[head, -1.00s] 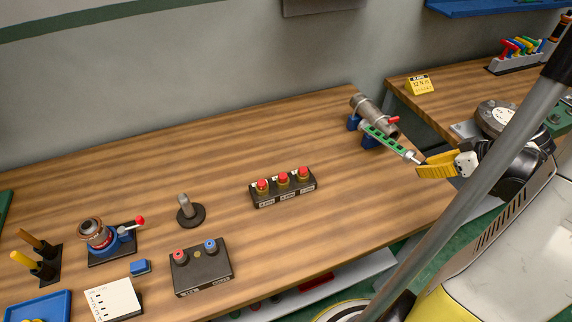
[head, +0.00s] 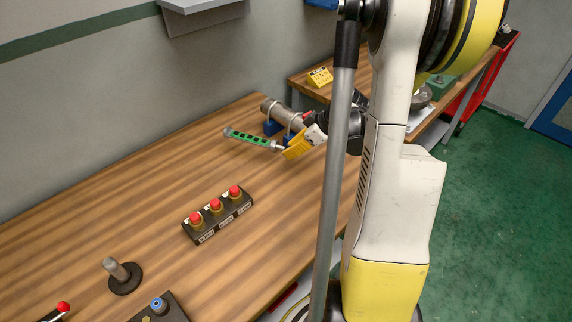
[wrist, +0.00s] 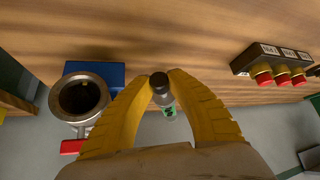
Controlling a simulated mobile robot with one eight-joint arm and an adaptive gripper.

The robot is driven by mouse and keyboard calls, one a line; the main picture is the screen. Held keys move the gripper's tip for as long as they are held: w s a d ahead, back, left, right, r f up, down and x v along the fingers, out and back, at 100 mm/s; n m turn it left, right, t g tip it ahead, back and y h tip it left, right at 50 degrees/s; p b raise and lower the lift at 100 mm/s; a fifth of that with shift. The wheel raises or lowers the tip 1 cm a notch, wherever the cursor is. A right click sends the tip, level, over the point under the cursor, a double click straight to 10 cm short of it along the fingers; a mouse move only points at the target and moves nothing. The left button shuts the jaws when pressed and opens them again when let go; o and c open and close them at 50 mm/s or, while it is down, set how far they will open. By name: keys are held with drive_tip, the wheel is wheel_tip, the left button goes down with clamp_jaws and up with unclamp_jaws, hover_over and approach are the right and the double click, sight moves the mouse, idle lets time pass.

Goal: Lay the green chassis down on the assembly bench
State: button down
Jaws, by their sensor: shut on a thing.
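The green chassis (head: 250,138) is a long narrow bar with a row of dark openings and a pale knob at its right end. My gripper (head: 284,150) has its yellow fingers closed at that knob end. The bar points left, over the back part of the assembly bench (head: 170,185); I cannot tell how big any gap beneath it is. In the wrist view, my gripper (wrist: 163,78) shows both fingers around a dark round end, with a little of the green chassis (wrist: 169,112) between them. The rest of the chassis is hidden there.
A grey pipe (head: 272,108) in a blue vise stands right beside the gripper; its open end (wrist: 80,97) is left of the fingers in the wrist view. A box with red buttons (head: 218,213) and a round-based post (head: 122,275) are nearer.

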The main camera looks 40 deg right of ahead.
sight(281, 164)
drive_tip(key=shift+w+a+f, duration=0.4)
drive_tip(key=shift+w+f, duration=0.05)
drive_tip(key=shift+w, duration=0.1)
wheel_tip(281, 164, down, 4)
drive_tip(key=shift+f+b, duration=0.1)
drive_tip(key=shift+b, duration=1.1)
drive_tip(key=shift+r, duration=0.2)
drive_tip(key=shift+f, duration=0.1)
drive_tip(key=c, duration=1.7)
unclamp_jaws()
drive_tip(key=shift+f, duration=0.1)
drive_tip(key=o, duration=0.4)
drive_tip(key=shift+c, duration=0.2)
